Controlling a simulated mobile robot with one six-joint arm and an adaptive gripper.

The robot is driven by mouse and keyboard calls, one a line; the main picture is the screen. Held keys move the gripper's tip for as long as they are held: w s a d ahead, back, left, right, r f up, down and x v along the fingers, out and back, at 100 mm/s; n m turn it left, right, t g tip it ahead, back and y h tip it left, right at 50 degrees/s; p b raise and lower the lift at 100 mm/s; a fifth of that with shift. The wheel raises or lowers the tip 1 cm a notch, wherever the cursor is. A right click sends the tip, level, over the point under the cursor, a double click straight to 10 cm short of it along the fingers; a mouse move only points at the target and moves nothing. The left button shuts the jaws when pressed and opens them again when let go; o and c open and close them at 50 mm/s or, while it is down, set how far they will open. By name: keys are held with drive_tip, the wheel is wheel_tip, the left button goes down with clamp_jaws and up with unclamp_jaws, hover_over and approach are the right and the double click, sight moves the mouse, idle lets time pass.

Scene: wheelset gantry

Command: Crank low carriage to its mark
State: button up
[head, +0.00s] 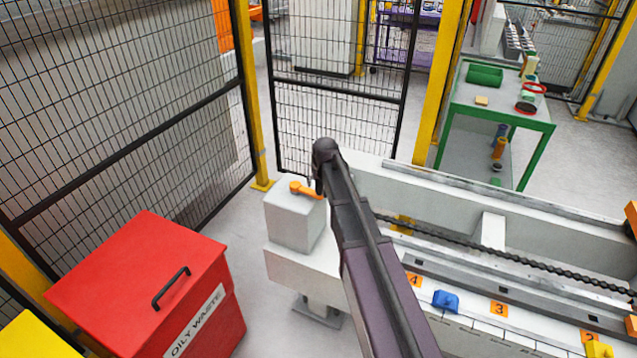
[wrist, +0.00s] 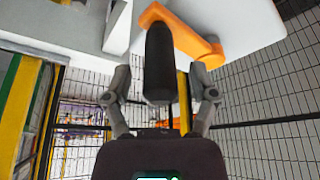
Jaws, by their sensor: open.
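The orange crank (head: 307,191) sits on top of a light grey box at the end of the gantry rail. In the wrist view its orange arm (wrist: 185,38) carries a black handle (wrist: 159,65). My gripper (wrist: 162,92) is open, with one finger on each side of the handle and visible gaps. In the head view my arm hides most of the gripper. A blue marker (head: 446,301) sits on the scale between the orange 4 and 3 plates. A yellow piece (head: 599,349) is near plate 2. The low carriage cannot be clearly made out.
A red oily waste bin (head: 150,280) stands left of the crank box. Mesh fence panels (head: 120,90) and yellow posts are behind it. A chain (head: 500,254) runs along the rail. A green table (head: 500,105) stands at the back right.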

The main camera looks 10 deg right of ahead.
clamp_jaws()
drive_tip(key=shift+d, duration=0.1)
drive_tip(key=shift+s+a, duration=0.15)
drive_tip(key=shift+a, duration=0.05)
